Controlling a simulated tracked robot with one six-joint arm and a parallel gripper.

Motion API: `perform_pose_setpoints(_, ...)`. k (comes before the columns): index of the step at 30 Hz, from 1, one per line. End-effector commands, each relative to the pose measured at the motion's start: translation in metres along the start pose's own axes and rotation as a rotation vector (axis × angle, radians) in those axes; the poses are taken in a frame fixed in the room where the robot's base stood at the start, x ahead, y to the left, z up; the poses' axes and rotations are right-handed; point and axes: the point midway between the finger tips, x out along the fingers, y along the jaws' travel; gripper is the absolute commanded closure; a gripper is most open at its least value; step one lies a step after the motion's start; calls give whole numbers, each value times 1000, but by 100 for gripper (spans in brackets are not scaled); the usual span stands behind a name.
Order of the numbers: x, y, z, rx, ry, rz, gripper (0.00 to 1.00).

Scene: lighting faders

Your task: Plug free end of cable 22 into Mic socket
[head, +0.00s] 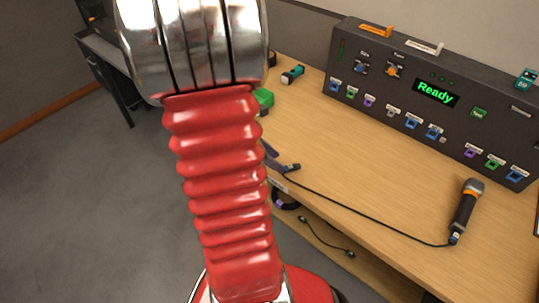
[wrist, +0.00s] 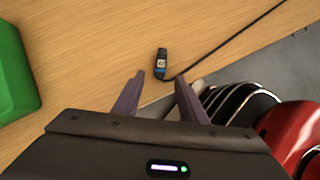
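In the head view my arm hides most of the gripper. A dark panel (head: 437,65) carries several coloured sockets; I cannot read which one is Mic.
A green object (wrist: 14,75) stands at the left in the wrist view. A teal torch (head: 292,75) lies at the desk's back. Another cable (head: 326,237) lies below the desk's front edge. The desk between plug and panel is mostly clear.

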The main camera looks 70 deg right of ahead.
Motion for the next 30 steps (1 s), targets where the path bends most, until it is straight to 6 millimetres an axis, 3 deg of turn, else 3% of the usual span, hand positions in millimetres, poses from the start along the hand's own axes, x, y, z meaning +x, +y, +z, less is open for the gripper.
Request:
perform_pose_setpoints(13,44,-1,0,-1,1,-2,62)
perform_pose_setpoints(26,50,0,0,-1,1,0,62)
perform_pose_setpoints(30,49,0,0,-1,1,0,72)
